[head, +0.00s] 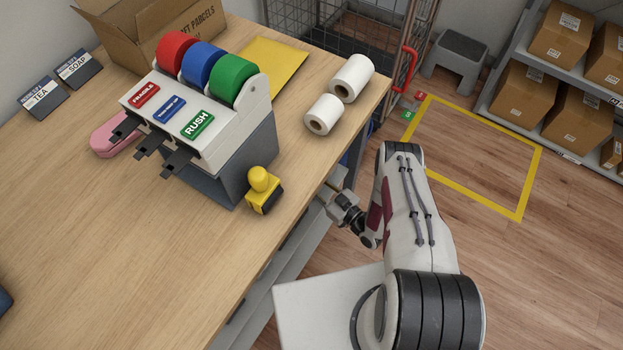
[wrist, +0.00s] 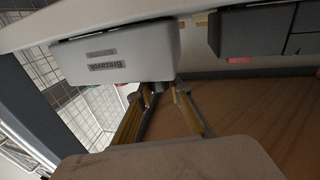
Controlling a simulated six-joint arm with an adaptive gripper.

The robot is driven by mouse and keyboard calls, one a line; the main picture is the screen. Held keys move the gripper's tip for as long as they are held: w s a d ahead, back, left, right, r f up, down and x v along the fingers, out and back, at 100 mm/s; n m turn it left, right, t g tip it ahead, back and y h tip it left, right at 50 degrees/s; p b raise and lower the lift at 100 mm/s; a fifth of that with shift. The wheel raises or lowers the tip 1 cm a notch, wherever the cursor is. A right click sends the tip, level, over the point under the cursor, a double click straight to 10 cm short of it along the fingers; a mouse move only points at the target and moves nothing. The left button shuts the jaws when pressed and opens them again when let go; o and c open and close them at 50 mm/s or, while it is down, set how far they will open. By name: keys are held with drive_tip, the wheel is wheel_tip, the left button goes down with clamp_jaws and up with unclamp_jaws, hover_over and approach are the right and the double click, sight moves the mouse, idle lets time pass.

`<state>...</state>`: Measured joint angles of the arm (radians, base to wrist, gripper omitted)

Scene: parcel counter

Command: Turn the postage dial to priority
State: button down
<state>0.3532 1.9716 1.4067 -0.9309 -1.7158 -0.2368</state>
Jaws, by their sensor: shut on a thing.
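In the wrist view my gripper (wrist: 160,92) has its two yellowish fingers closed around a small dark knob (wrist: 157,87) on a pale grey unit (wrist: 120,52). The unit has a printed label, hard to read. The fingers hide most of the knob, and no dial scale or priority mark shows, so I cannot tell its setting. In the head view my gripper (head: 343,208) is at the right edge of the counter, below the top, against a grey part there. The dial itself cannot be made out in that view.
The wooden counter (head: 120,220) holds a label dispenser (head: 235,150) with red, blue and green rolls, a yellow-handled stamp (head: 262,190), a pink stapler (head: 110,135) and white paper rolls (head: 352,78). A wire cage (head: 330,35) stands behind. Floor inside the yellow outline (head: 470,155) is clear.

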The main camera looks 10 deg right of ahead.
drive_tip(key=shift+m+t+h, duration=0.7)
drive_tip(key=shift+m+h, duration=0.3)
drive_tip(key=shift+h, duration=0.4)
drive_tip(key=shift+d+h, duration=0.1)
drive_tip(key=shift+h, duration=0.2)
drive_tip(key=c, duration=2.1)
unclamp_jaws()
drive_tip(key=shift+s, duration=0.1)
drive_tip(key=v, duration=0.7)
drive_tip(key=shift+s, duration=0.15)
drive_tip(key=shift+f, duration=0.1)
